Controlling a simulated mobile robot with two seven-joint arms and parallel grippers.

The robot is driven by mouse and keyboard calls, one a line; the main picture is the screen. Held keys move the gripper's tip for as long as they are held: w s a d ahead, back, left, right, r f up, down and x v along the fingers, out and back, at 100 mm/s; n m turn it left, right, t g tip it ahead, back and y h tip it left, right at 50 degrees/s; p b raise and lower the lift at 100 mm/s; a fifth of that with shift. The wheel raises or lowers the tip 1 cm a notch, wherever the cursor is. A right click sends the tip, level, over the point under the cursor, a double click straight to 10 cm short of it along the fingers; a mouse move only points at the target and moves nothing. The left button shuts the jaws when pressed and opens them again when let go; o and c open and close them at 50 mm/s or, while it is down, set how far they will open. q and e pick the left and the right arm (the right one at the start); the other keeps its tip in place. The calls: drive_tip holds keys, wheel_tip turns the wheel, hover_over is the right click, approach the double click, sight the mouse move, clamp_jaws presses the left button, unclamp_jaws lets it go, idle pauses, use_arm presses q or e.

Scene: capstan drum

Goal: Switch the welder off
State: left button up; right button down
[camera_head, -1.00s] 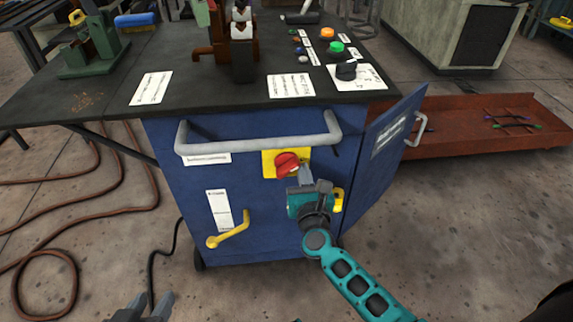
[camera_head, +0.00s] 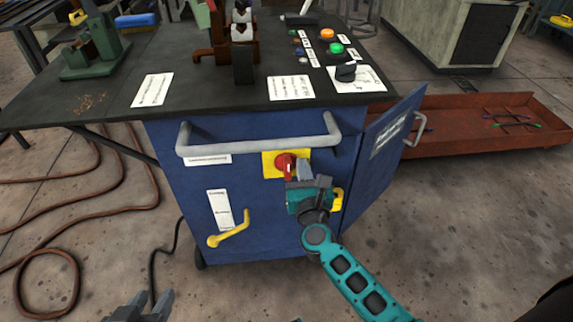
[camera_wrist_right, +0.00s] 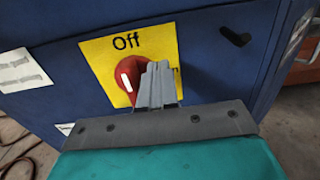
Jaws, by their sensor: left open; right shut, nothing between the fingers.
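The welder cabinet (camera_head: 240,190) is blue, with a red rotary switch (camera_head: 284,164) on a yellow plate (camera_head: 268,167). In the right wrist view the plate (camera_wrist_right: 100,58) reads "Off" at the top; a label on its right is mostly hidden. The white mark on the red knob (camera_wrist_right: 124,92) points nearly straight up toward "Off", leaning slightly left. My right gripper (camera_head: 303,163) is shut and empty at the knob's right side; its fingers (camera_wrist_right: 158,70) overlap the knob, and contact is unclear.
A grey bar handle (camera_head: 258,145) crosses above the switch. A yellow handle (camera_head: 229,236) sticks out lower left. A blue door (camera_head: 385,150) stands open at the right. The black top (camera_head: 200,85) carries buttons and a dark knob (camera_head: 346,72).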

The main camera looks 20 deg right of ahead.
idle(0.5)
drive_tip(key=v, duration=0.8)
idle(0.4)
